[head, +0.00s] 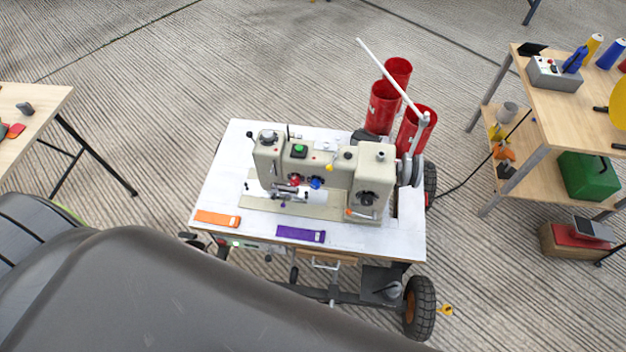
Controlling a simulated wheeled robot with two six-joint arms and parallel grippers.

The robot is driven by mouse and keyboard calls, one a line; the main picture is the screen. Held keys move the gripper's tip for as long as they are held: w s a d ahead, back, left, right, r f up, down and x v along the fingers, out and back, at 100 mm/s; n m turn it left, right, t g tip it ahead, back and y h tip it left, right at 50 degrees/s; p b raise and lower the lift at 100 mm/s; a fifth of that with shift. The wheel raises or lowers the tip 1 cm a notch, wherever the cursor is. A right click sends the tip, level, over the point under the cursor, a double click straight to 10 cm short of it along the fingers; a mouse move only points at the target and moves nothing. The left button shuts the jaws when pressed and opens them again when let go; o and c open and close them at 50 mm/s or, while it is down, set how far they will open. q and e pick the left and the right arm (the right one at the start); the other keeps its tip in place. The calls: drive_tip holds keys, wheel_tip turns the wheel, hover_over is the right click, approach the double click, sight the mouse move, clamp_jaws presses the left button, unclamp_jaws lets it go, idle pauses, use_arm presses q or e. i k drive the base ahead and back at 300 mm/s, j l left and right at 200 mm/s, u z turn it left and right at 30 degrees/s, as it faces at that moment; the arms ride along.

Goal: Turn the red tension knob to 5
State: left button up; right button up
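A beige sewing machine (338,171) stands on a white-topped wheeled cart (225,186) in the middle of the head view. A small red knob (295,181) is on the front of the machine's left head. A blue knob (315,183) sits just to its right. Any number marks on the red knob are too small to read. Neither of my grippers is in view.
An orange strip (217,219) and a purple strip (300,234) lie along the cart's front edge. Red cylinders (381,107) stand behind the cart. Wooden tables stand at the left (40,97) and right (560,135).

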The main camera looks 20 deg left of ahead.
sight(295, 183)
drive_tip(key=u, duration=0.85)
